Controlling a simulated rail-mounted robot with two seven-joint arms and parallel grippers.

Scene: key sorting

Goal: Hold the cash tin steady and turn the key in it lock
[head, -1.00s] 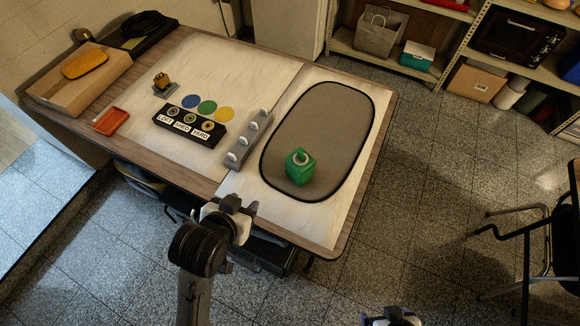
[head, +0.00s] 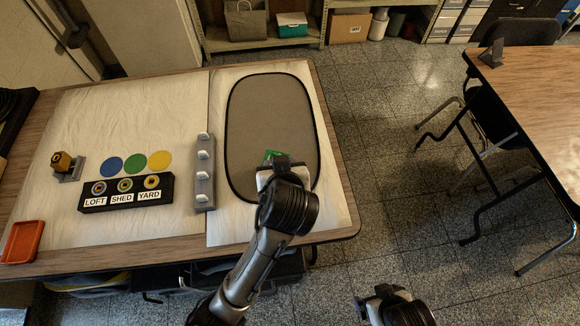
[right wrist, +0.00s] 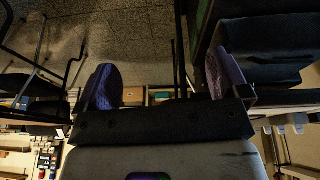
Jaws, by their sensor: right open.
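The green cash tin (head: 270,155) stands on the grey oval mat, mostly hidden behind my left gripper. My left gripper (head: 285,161) is over the near part of the mat, right at the tin. Its fingertips point away from the head camera, so I cannot tell whether they touch or grip the tin. My right gripper (head: 380,293) is off the table, low at the right of the head view. In the right wrist view its purple-padded fingers (right wrist: 160,85) are apart with nothing between them. I see no key in the tin's lock.
A grey rack with white hooks (head: 204,172) stands left of the mat (head: 265,105). A black holder labelled LOFT, SHED, YARD (head: 126,193), coloured discs (head: 136,162), a yellow block on a stand (head: 66,163) and an orange tray (head: 22,242) lie further left. Another table (head: 530,85) is at right.

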